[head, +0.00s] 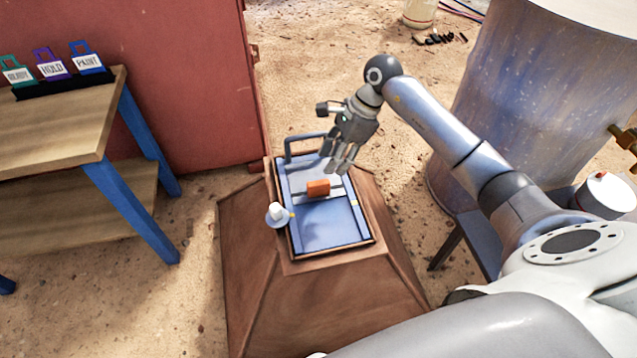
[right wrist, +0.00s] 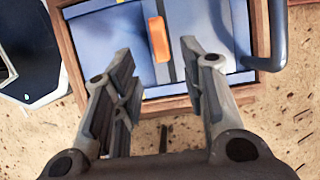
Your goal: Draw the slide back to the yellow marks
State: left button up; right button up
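A blue slide plate (head: 327,222) lies in a wood-edged frame on top of a brown tapered hopper. An orange block (head: 318,188) sits on a dark crossbar at mid-length; it also shows in the right wrist view (right wrist: 158,38). A blue arched handle (head: 305,140) stands at the far end, and its bar shows at the right of the wrist view (right wrist: 277,35). Small yellow marks (head: 354,203) show on the side rails near the block. My right gripper (head: 341,165) is open and empty above the far part of the plate, apart from block and handle. My left gripper is out of view.
A white knob (head: 277,212) sticks out left of the frame. A large metal drum (head: 530,100) stands at right, behind my right arm.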

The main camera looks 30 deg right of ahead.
aim_at(320, 182)
jog(key=b+x, duration=0.1)
jog(key=x, duration=0.8)
jog(key=shift+a+r, duration=0.1)
jog(key=shift+a, duration=0.05)
jog(key=shift+a+f, duration=0.2)
jog(key=shift+f, duration=0.25)
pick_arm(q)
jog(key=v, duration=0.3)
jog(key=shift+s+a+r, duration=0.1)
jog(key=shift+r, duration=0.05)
pick_arm(e)
grip_shut()
